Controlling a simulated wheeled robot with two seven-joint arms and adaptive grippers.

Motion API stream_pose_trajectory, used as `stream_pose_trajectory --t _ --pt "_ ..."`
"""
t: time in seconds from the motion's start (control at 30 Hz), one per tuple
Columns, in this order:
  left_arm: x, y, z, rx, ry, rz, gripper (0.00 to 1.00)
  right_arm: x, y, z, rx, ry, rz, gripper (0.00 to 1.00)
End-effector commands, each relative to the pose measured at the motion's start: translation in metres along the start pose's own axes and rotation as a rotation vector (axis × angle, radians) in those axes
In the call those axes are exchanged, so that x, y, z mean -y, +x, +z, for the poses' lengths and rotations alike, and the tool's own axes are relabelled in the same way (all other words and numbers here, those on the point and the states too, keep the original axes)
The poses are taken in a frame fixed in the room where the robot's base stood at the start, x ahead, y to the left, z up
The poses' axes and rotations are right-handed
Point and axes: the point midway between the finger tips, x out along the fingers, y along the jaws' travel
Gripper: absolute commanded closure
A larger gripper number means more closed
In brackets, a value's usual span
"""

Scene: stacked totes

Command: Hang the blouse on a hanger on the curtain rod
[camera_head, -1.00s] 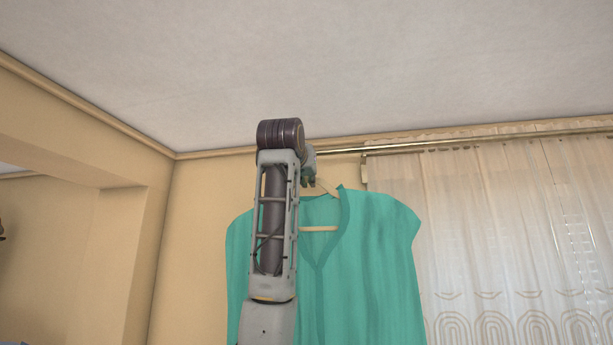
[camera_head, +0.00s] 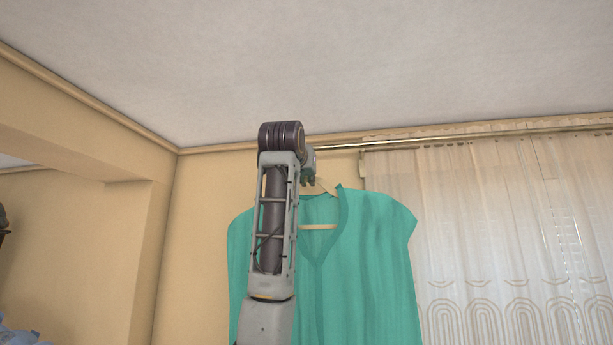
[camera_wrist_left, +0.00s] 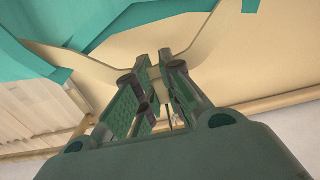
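The teal blouse (camera_head: 370,255) hangs on a pale wooden hanger (camera_head: 318,227) in front of the wall and the left edge of the curtain. My left gripper (camera_head: 309,180) is mostly hidden behind my own arm in the head view. In the left wrist view its fingers (camera_wrist_left: 155,80) are closed around the neck of the hanger (camera_wrist_left: 205,60), with the teal blouse (camera_wrist_left: 135,20) beyond. The hanger's hook is not clearly visible. The brass curtain rod (camera_head: 480,137) runs along the wall just below the ceiling, above and behind the blouse. My right gripper is out of view.
Sheer patterned curtains (camera_head: 490,230) hang below the rod on the right. The ceiling (camera_head: 350,60) is close above my arm. A wall opening with a beam (camera_head: 70,120) is on the left. Part of a bluish object (camera_head: 18,335) shows at the lower left.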

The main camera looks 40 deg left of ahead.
Motion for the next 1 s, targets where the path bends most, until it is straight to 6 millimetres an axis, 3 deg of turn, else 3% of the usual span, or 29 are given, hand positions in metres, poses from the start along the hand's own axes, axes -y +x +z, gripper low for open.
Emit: stream_pose_trajectory --t 0.2,0.67,1.0 --pt "0.000 0.000 0.000 0.000 0.000 0.000 0.66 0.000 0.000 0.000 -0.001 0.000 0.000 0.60" --pt "0.000 -0.005 0.000 0.000 0.000 0.000 0.66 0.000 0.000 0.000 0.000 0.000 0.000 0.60" --pt "-0.001 -0.042 -0.001 -0.004 0.000 0.002 0.66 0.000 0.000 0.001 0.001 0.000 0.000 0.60"
